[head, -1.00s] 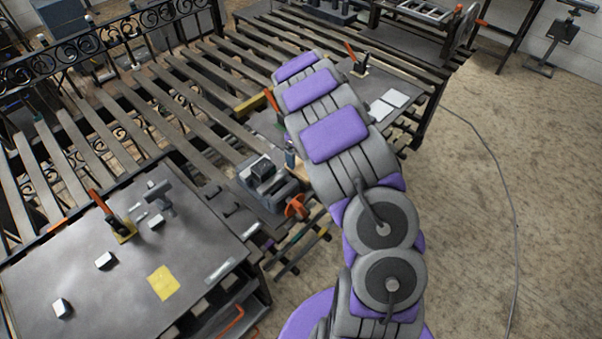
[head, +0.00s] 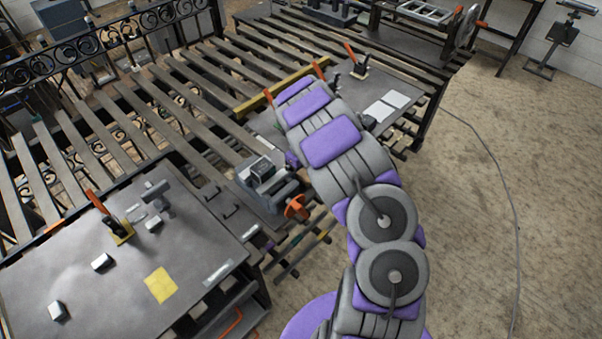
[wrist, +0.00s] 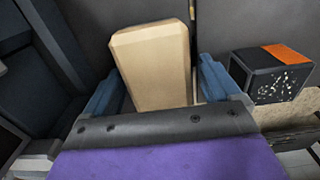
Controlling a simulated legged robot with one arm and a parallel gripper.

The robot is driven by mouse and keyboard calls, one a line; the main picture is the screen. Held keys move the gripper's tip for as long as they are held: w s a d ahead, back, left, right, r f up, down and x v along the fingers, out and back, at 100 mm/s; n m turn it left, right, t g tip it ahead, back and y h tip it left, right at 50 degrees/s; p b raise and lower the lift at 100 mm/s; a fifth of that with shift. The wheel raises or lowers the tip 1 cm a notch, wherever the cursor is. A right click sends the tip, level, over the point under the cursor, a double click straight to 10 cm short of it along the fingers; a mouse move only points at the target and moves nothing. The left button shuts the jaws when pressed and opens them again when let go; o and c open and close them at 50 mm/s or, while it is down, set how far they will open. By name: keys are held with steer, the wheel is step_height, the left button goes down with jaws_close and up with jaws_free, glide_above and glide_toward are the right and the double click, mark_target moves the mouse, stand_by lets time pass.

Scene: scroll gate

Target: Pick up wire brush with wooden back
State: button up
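A pale wooden block-like piece (wrist: 155,60), which looks like the wooden back of the brush, stands out between the two blue fingers of my gripper (wrist: 160,68) in the wrist view. The fingers are apart, one on each side of it, with narrow gaps visible. No bristles show. In the head view a small purple part of my gripper end (head: 292,159) shows beside the arm, close to the grey vise; my arm hides the brush there.
A dark box with an orange patch (wrist: 270,72) lies right of the gripper. The vise (head: 268,180) with an orange handwheel (head: 296,207) is close by. A yellow bar (head: 270,94) lies across the slats. A grey table (head: 110,280) holds small blocks and a clamp.

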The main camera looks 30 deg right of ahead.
steer(key=c, duration=1.1)
step_height(320, 180, up, 10)
steer(key=shift+p, duration=0.7)
